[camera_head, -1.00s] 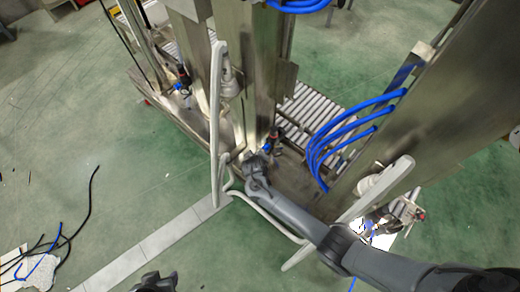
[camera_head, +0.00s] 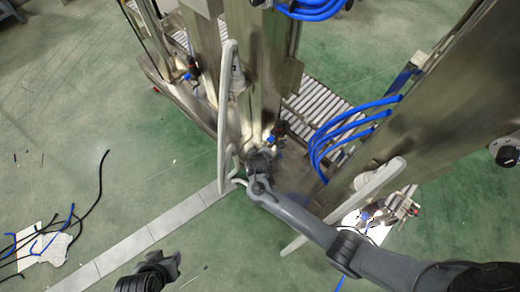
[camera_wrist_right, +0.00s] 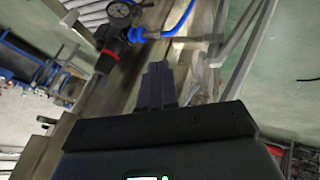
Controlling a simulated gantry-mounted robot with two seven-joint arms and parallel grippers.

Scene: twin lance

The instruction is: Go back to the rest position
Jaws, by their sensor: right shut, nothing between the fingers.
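My right arm crosses the head view from the lower right, and its gripper (camera_head: 258,160) is beside the steel machine post, close to the lower part of an upright pale bar (camera_head: 224,125). In the right wrist view its dark fingers (camera_wrist_right: 157,84) are together with nothing between them, pointing at the steel frame. My left gripper (camera_head: 168,262) is low in the head view, over the green floor and apart from the machine. Its fingers are small and dark, so their opening is unclear.
A second pale bar (camera_head: 362,190) slants behind my right forearm. Blue hoses (camera_head: 345,130) hang between the steel posts. A pressure gauge (camera_wrist_right: 119,12) with a red-ringed fitting is near the right fingers. Black cables (camera_head: 80,205) lie on the left floor. Open floor surrounds my left gripper.

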